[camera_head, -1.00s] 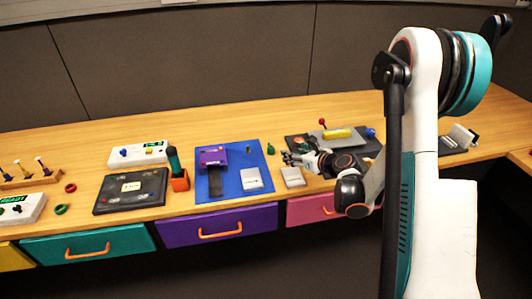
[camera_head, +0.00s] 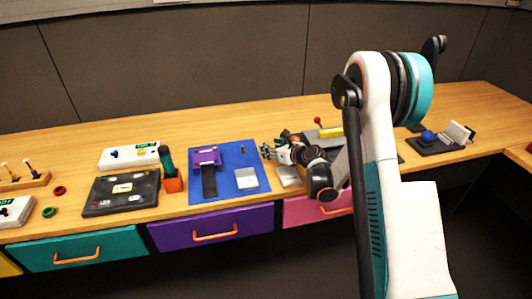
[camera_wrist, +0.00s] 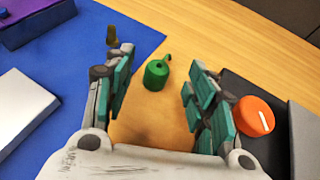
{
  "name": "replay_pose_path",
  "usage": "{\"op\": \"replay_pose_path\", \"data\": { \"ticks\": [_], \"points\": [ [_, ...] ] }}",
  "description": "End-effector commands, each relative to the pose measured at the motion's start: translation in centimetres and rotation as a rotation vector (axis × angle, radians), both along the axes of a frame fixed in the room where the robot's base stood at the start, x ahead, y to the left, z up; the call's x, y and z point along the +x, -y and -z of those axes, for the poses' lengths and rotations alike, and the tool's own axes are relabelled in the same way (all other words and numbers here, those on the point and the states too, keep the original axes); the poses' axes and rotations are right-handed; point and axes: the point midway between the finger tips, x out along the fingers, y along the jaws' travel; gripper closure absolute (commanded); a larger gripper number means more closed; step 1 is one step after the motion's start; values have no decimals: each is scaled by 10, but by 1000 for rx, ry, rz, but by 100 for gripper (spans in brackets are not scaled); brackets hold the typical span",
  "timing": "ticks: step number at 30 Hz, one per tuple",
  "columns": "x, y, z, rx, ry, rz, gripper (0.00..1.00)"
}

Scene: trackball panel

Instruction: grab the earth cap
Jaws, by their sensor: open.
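The earth cap appears to be the small green cylinder with a thin side loop (camera_wrist: 156,75) in the wrist view. It stands on bare wood just right of the blue mat. My gripper (camera_wrist: 160,66) is open, with the cap seen between its two fingers, nearer the left one. No contact shows. In the head view my gripper (camera_head: 267,152) is low over the table by the mat's right edge, fingers pointing left. I cannot make out the cap for sure there; my gripper may hide it.
The blue mat (camera_wrist: 90,85) lies left of my fingers, with a small brass post (camera_wrist: 112,37) near its edge. An orange round knob (camera_wrist: 256,116) on a dark panel (camera_wrist: 240,85) sits close beside my right finger. Bare wood is free beyond the cap.

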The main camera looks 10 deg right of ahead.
Motion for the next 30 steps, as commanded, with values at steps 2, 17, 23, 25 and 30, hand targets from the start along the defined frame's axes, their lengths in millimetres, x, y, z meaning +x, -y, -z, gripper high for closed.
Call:
{"op": "replay_pose_path", "data": {
  "ticks": [2,17,23,25,30],
  "points": [
    [11,-7,9,0,0,-2,49],
    [25,-12,11,0,-1,0,79],
    [25,-12,11,0,0,0,84],
    [25,-12,11,0,0,0,84],
    [25,-12,10,0,0,0,84]
  ]
}}
